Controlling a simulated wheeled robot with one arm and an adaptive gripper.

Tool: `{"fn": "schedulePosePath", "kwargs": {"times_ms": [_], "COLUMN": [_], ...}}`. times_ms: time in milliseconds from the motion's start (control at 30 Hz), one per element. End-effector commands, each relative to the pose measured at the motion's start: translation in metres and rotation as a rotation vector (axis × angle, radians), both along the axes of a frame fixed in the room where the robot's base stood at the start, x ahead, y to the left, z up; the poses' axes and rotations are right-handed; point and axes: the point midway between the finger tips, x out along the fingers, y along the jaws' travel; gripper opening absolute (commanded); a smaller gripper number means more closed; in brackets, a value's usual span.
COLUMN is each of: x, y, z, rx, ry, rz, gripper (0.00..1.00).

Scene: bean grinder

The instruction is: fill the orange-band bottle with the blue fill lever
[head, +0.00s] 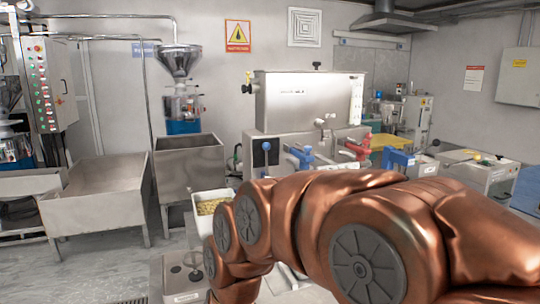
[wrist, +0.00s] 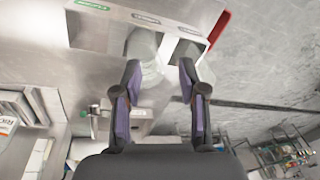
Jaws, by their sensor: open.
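The blue fill lever (head: 300,156) is on the front of the steel filling machine (head: 300,103) in the head view, above my arm. In the wrist view my gripper (wrist: 160,66) is open, with its fingers spread. A pale, see-through bottle-like shape (wrist: 144,48) lies just beyond the fingers, nearer the left one, at an opening of a steel holder (wrist: 97,32) with small labels. I see no orange band on it, and whether it touches a finger is unclear. My gripper is out of sight in the head view.
A red lever (head: 356,149) is to the right of the blue one. A white bin of yellowish material (head: 210,205) stands beside my arm. Steel tubs (head: 100,190) fill the left. A yellow-topped box (head: 390,141) stands right of the machine. Open floor shows at lower left.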

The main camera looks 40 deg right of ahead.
Motion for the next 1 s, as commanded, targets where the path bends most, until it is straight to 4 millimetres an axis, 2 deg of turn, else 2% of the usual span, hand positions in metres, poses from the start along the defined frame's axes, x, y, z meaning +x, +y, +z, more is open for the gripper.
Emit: {"fn": "schedulePosePath", "kwargs": {"times_ms": [33, 167, 200, 267, 367, 500, 567, 733, 900, 1000], "x": [0.028, 0.091, 0.111, 0.138, 0.181, 0.235, 0.254, 0.295, 0.310, 0.311], "y": [-0.002, -0.013, -0.019, -0.030, -0.054, -0.104, -0.129, -0.216, -0.296, -0.330], "z": [0.010, 0.040, 0.050, 0.065, 0.091, 0.128, 0.144, 0.185, 0.213, 0.223], "rx": [0.026, 0.079, 0.092, 0.107, 0.125, 0.126, 0.118, 0.063, -0.012, -0.050], "ry": [-0.056, -0.199, -0.246, -0.315, -0.428, -0.596, -0.664, -0.851, -0.984, -1.033], "rz": [0.005, 0.020, 0.022, 0.020, 0.012, -0.020, -0.038, -0.108, -0.175, -0.205], "gripper": [0.42, 0.42, 0.42, 0.42, 0.42, 0.42, 0.42, 0.42, 0.42, 0.42]}}
